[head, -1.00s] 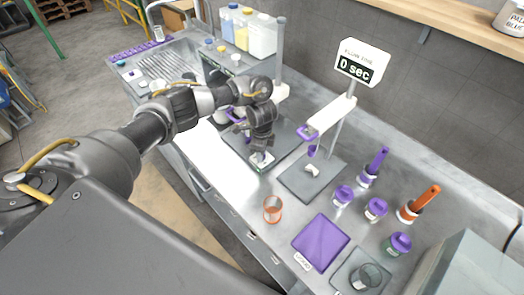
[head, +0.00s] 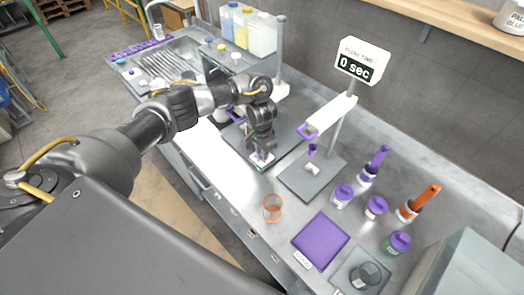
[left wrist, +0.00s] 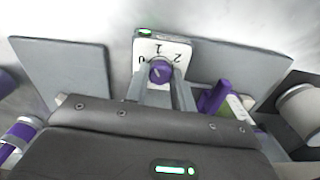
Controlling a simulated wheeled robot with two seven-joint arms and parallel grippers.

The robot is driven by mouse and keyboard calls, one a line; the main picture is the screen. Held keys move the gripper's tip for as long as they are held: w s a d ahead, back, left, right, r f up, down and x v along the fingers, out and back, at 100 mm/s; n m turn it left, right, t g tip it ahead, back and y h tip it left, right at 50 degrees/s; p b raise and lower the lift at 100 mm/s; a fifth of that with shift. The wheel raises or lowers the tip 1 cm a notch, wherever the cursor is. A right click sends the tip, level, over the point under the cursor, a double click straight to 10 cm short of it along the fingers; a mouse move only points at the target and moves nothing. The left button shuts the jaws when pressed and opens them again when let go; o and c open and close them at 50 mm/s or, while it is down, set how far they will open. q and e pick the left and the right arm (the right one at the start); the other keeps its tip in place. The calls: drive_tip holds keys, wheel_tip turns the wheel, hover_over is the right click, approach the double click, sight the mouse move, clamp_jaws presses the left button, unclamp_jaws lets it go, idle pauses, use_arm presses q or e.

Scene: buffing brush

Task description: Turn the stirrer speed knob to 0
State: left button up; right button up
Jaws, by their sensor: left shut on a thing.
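The stirrer speed knob (left wrist: 160,72) is a small purple round knob on a white dial plate (left wrist: 176,50) marked 0, 1 and 2 in the left wrist view. The 1 is at the top, the 0 at the left and the 2 at the right. The knob's pointer is too small to read surely. My left gripper (left wrist: 161,84) is shut on the knob, one finger on each side. In the head view my left gripper (head: 261,160) points down at the front edge of the grey stirrer base (head: 239,148) and hides the knob. My right gripper is not in view.
A flow time stand (head: 335,130) reading 0 sec is right of the gripper. An orange-rimmed glass beaker (head: 273,209), a purple mat (head: 321,240) and several purple-lidded jars (head: 376,207) stand nearer the right. A sink (head: 165,68) and bottles (head: 240,30) are at the back left.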

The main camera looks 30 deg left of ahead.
use_arm(q)
drive_tip(key=n, duration=0.6)
drive_tip(key=shift+n, duration=0.7)
drive_tip(key=o, duration=1)
drive_tip(key=shift+r, duration=0.1)
